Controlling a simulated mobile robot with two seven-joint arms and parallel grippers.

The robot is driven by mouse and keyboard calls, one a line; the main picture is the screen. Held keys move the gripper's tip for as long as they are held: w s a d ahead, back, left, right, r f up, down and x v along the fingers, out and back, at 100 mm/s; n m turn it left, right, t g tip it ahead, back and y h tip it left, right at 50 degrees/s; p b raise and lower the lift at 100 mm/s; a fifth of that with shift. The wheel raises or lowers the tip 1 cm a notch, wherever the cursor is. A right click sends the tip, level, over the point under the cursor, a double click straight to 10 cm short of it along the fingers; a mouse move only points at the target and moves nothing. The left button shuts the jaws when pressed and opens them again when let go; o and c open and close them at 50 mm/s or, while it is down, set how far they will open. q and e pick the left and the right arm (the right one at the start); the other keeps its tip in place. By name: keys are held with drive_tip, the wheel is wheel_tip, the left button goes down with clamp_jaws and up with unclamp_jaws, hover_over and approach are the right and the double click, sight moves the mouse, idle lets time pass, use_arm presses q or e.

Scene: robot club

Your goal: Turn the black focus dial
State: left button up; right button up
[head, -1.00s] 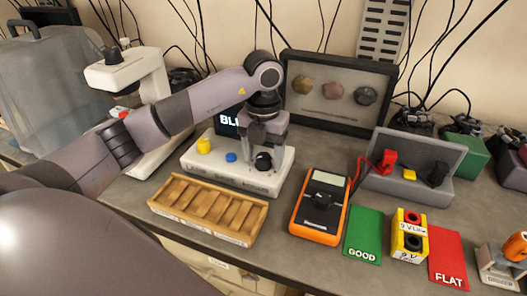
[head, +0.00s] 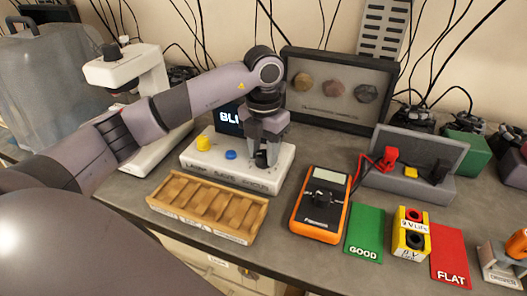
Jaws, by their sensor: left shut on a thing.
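The black focus dial (head: 261,159) sits at the right end of the top of a white box. The white box (head: 213,172) also bears a yellow knob (head: 203,143) and a blue button (head: 231,155). My left gripper (head: 262,152) points down at the dial and is shut on it, its fingers hiding part of it. A dark screen (head: 228,120) with pale letters stands behind the box, partly hidden by my left arm. My right gripper is not in view.
A wooden slotted tray (head: 208,207) lies in front of the box. An orange multimeter (head: 320,204) stands to the right, with green (head: 364,232) and red (head: 450,256) cards beyond. A white microscope (head: 128,75) stands left. A framed display (head: 336,90) is behind.

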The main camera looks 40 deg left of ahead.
sight(263, 154)
use_arm(q)
drive_tip(key=m+b, duration=0.1)
drive_tip(key=m, duration=0.3)
drive_tip(key=shift+m, duration=0.3)
drive_tip(key=shift+m+b, duration=0.75)
drive_tip(key=shift+m, duration=1.45)
drive_tip(key=shift+r, duration=0.1)
drive_tip(key=o, duration=1)
drive_tip(key=shift+o, duration=0.2)
drive_tip(key=shift+r+b, duration=0.3)
drive_tip(key=shift+r, duration=3.25)
